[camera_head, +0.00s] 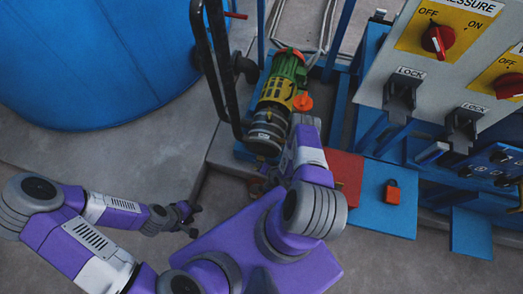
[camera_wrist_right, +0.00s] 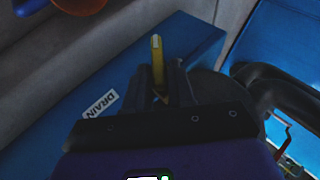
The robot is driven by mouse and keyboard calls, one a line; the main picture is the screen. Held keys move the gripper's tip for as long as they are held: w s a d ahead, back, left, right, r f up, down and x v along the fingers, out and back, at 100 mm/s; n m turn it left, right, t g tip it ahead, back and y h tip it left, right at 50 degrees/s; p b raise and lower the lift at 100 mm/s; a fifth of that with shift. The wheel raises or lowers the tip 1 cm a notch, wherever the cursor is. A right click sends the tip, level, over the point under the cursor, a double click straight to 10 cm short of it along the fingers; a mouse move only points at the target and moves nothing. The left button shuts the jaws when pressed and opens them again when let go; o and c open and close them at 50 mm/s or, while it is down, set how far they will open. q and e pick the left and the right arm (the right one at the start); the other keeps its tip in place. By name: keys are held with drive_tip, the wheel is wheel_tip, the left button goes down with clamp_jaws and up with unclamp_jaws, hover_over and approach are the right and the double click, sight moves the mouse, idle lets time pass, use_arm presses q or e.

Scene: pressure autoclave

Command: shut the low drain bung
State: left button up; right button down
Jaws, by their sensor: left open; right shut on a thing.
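In the right wrist view, a thin upright yellow lever (camera_wrist_right: 158,58) with a pale tip stands between the fingers of my right gripper (camera_wrist_right: 160,88). It appears to be the drain bung's handle; a white DRAIN label (camera_wrist_right: 100,103) is on the blue surface to its left. My right gripper is shut on this lever. The lever's lower end and the drain opening are hidden by the gripper. In the head view, my right arm hides the right gripper and the bung. My left gripper (camera_head: 187,217) is open and empty, above the grey floor, away from the bung.
A large blue tank (camera_head: 110,60) stands at the upper left. A green and yellow pump (camera_head: 278,85) is just beyond my right arm. The control panel (camera_head: 450,45) with red knobs and LOCK clamps is at the right. A red padlock (camera_head: 392,192) lies on a blue plate.

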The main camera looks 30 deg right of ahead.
drive_tip(key=c, duration=1.1)
unclamp_jaws()
drive_tip(key=shift+w, duration=0.1)
wheel_tip(320, 180, up, 9)
drive_tip(key=p, duration=0.4)
drive_tip(key=shift+p, duration=0.3)
drive_tip(key=shift+r, duration=0.5)
